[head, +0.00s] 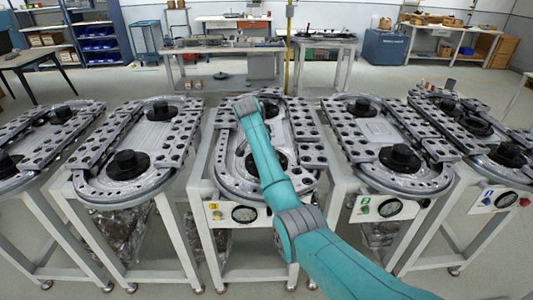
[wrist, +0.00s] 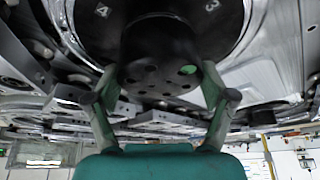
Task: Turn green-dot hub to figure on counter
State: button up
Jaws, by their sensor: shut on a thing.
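In the wrist view a black round hub (wrist: 150,48) with several holes and a small green dot (wrist: 187,70) fills the top middle. My gripper (wrist: 165,88) is shut on the hub, one finger at each side. In the head view my teal arm reaches over the middle ring-track stand (head: 225,165), and its gripper is hidden. I cannot tell there which hub it holds. A round counter dial (head: 244,214) is on that stand's front panel. Its figure is too small to read.
Similar stands are on both sides, with black hubs (head: 128,160) (head: 399,156) and dials (head: 390,208) on some fronts. Narrow gaps lie between the stands. Workbenches (head: 225,52) and shelves stand at the back, with open floor before them.

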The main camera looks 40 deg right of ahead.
jog(key=o, duration=1)
jog(key=v, duration=1.2)
jog(key=shift+d, duration=0.1)
